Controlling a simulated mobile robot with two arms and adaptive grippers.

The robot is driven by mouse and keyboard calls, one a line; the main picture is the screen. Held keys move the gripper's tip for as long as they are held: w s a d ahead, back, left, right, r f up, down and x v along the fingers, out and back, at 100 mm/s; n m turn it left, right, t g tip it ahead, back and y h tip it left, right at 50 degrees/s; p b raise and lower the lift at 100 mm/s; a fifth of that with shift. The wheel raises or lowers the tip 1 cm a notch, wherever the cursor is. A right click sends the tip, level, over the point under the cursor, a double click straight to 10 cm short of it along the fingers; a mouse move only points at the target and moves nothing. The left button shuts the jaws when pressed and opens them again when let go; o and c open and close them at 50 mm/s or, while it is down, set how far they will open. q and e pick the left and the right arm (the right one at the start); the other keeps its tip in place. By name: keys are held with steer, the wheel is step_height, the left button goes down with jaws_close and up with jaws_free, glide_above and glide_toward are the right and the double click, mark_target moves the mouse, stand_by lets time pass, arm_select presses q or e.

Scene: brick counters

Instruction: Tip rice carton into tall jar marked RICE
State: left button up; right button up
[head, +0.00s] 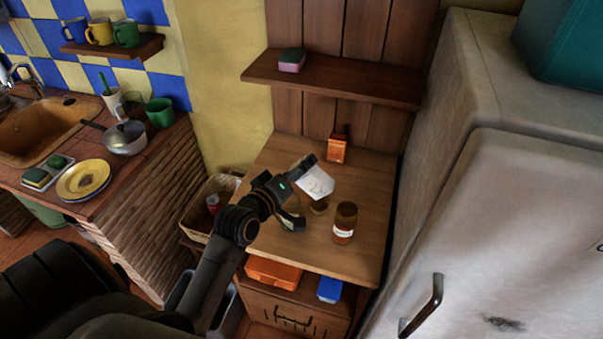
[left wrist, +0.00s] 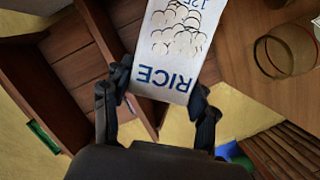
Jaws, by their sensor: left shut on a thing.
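The white rice carton (head: 316,183) is held tilted above the wooden counter; its blue RICE lettering shows in the left wrist view (left wrist: 172,60). My left gripper (head: 304,172) is shut on it, with a finger at each side of the carton in the left wrist view. A glass jar (head: 319,206) stands just below the carton, partly hidden by it. A brown jar with a white label (head: 344,224) stands to its right. The labels are too small to read. A round glass jar rim (left wrist: 286,50) shows right of the carton in the left wrist view. My right gripper is out of view.
An orange packet (head: 338,149) stands at the back of the counter (head: 375,195). Another object is partly hidden by my left arm. A shelf (head: 345,83) holds a sponge (head: 291,60). The fridge (head: 500,210) borders the right; a basket (head: 197,215) is at left.

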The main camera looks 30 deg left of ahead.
arm_select(q)
steer(key=shift+a+f+n+b, duration=0.15)
steer(key=shift+f+n+b, duration=0.25)
steer(key=shift+f+b, duration=0.25)
steer(key=n+b, duration=0.1)
steer(key=b, duration=0.2)
steer(key=shift+f+t+h, duration=0.3)
steer(key=shift+f+t, duration=0.1)
steer(key=n+b, duration=0.2)
steer(key=b, duration=0.1)
steer(key=shift+s+a+f+t, duration=0.1)
steer(key=shift+f+t, duration=0.15)
steer(key=shift+t, duration=0.05)
steer(key=shift+a+n+t+h+b, duration=0.2)
steer(key=shift+n+t+h+b, duration=0.1)
steer(key=shift+n+b, duration=0.9)
steer(key=shift+s+a+n+b, duration=0.1)
steer(key=shift+a+n+b, duration=0.05)
steer(key=shift+n+b, duration=0.45)
steer(key=shift+a+r+n+t, duration=0.2)
steer(key=shift+n+t, duration=0.2)
steer(key=shift+n, duration=0.3)
steer(key=shift+s+a+r+n+t, duration=0.1)
steer(key=shift+a+n+t, duration=0.1)
steer(key=shift+n, duration=0.5)
steer(key=shift+a+n+t, duration=0.1)
steer(key=shift+n+t, duration=0.1)
steer(key=shift+n, duration=0.5)
